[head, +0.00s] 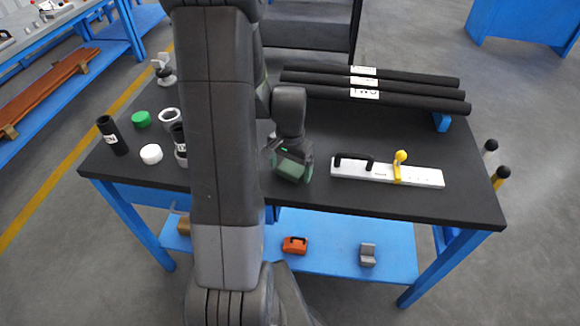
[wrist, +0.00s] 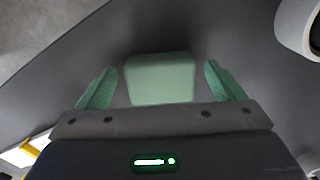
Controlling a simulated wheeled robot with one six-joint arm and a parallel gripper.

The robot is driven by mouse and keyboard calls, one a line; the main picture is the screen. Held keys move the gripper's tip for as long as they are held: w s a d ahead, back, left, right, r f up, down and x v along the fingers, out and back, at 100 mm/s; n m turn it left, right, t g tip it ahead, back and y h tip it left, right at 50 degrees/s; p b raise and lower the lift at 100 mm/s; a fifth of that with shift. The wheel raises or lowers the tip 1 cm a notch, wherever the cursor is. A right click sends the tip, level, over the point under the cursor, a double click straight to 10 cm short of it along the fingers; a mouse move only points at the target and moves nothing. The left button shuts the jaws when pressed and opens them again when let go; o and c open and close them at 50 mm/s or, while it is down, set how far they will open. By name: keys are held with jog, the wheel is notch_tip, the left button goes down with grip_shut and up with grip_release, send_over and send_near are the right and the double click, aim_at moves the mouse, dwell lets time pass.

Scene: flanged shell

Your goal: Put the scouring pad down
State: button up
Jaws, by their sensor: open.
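The scouring pad (wrist: 160,78) is a green block with rounded corners. In the wrist view it lies between the two green fingers of my gripper (wrist: 160,88), with a gap on each side. My gripper is open. In the head view the pad (head: 290,169) shows at my gripper (head: 288,165), low at the dark table top (head: 320,202) near its front edge. I cannot tell whether the pad's underside fully touches the table.
A white rail with a black handle and yellow lever (head: 388,172) lies to the right. Black tubes (head: 375,90) lie behind. A white cap (head: 151,154), a green cap (head: 141,119), a grey ring (head: 169,117) and a black cylinder (head: 112,135) stand left. My arm hides part of the table.

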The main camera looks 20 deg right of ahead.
aim_at(290, 169)
notch_tip(290, 169, up, 12)
dwell(0.4)
jog(key=shift+f, duration=0.1)
notch_tip(290, 169, down, 13)
jog(key=shift+r+b, duration=0.1)
jog(key=shift+b, duration=0.2)
jog(key=shift+w+r+p, duration=0.1)
jog(key=shift+r+p, duration=0.2)
jog(key=shift+r, duration=0.95)
